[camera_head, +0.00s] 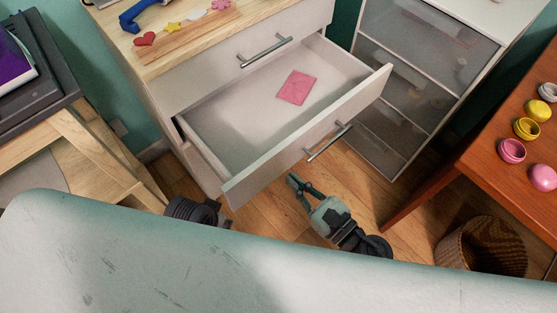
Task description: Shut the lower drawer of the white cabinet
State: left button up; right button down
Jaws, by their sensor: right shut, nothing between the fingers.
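The white cabinet (160,95) has a wooden top and stands at the upper middle. Its upper drawer (215,70) is shut and has a metal bar handle. The lower drawer (215,125) is pulled well out, its inside open to view. A pink card (297,87) lies flat inside it. The drawer's white front (270,155) carries a metal bar handle (328,142). My right gripper (294,181) is shut and empty, just in front of the drawer front and below the handle in the picture. Part of my left arm shows at the left; its gripper fingers are hidden.
A cabinet with frosted drawers (400,90) stands to the right. A reddish wooden table (490,165) with small colourful pots is at the right edge, a wicker basket (455,245) below it. A wooden stand (90,150) is at the left. Wooden floor shows between them.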

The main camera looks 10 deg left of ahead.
aim_at(272, 158)
pick_arm(q)
notch_tip(272, 158, down, 4)
jog(key=shift+r+p, duration=0.15)
jog(key=shift+p, duration=0.2)
pick_arm(e)
jog(key=x, duration=0.5)
jog(key=shift+w+a, duration=0.15)
jog(key=shift+a, duration=0.1)
pick_arm(q)
jog(key=shift+s, duration=0.1)
pick_arm(e)
jog(key=shift+w, duration=0.1)
